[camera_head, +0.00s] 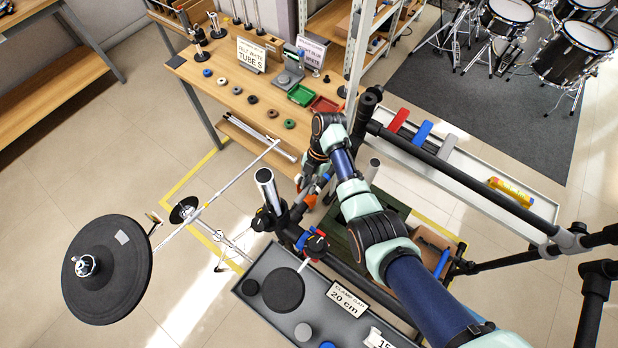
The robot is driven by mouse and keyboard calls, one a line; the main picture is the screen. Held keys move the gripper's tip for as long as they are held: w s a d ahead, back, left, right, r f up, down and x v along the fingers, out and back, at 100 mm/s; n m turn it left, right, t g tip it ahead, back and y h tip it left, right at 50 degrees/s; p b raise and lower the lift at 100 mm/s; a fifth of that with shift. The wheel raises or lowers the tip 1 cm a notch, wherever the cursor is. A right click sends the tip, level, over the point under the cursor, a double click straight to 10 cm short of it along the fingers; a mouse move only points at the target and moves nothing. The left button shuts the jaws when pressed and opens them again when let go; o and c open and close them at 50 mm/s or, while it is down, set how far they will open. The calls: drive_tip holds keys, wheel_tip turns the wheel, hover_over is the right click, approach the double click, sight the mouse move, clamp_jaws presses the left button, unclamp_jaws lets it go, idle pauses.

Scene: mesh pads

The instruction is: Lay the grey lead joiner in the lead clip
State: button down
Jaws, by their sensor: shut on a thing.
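My gripper (316,184) is at the end of my arm, left of the picture's middle, below the front edge of the wooden bench. It is small and partly covered by my wrist. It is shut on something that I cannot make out. I cannot pick out the grey lead joiner for certain. A light grey block (447,146) lies in a pale trough beside a blue block (423,131) and a red block (399,120), but I cannot tell what these are. I cannot identify the lead clip in this view.
A round black pad (107,268) on a long rod stands at left. A black post with a silver top (267,186) rises near my gripper. A grey tray (370,318) with discs is in front. The wooden bench (235,102) holds rings and green and red trays.

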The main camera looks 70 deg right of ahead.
sight(309, 197)
wheel_tip(309, 197, down, 4)
drive_tip(key=b, duration=0.3)
drive_tip(key=shift+f, duration=0.15)
drive_tip(key=shift+s+d+f+b, duration=0.15)
drive_tip(key=shift+f+b, duration=0.1)
drive_tip(key=shift+f, duration=0.15)
drive_tip(key=shift+s+f+b, duration=0.1)
drive_tip(key=shift+f+b, duration=0.1)
drive_tip(key=shift+f, duration=0.2)
drive_tip(key=c, duration=1.2)
unclamp_jaws()
drive_tip(key=shift+o, duration=1.4)
drive_tip(key=shift+f, duration=0.1)
drive_tip(key=shift+s, duration=0.1)
drive_tip(key=v, duration=0.8)
drive_tip(key=shift+w+d+r, duration=0.1)
drive_tip(key=shift+w+r, duration=0.2)
drive_tip(key=shift+w, duration=0.1)
drive_tip(key=shift+s+d+r, duration=0.1)
drive_tip(key=shift+s+r, duration=0.05)
drive_tip(key=shift+r, duration=0.3)
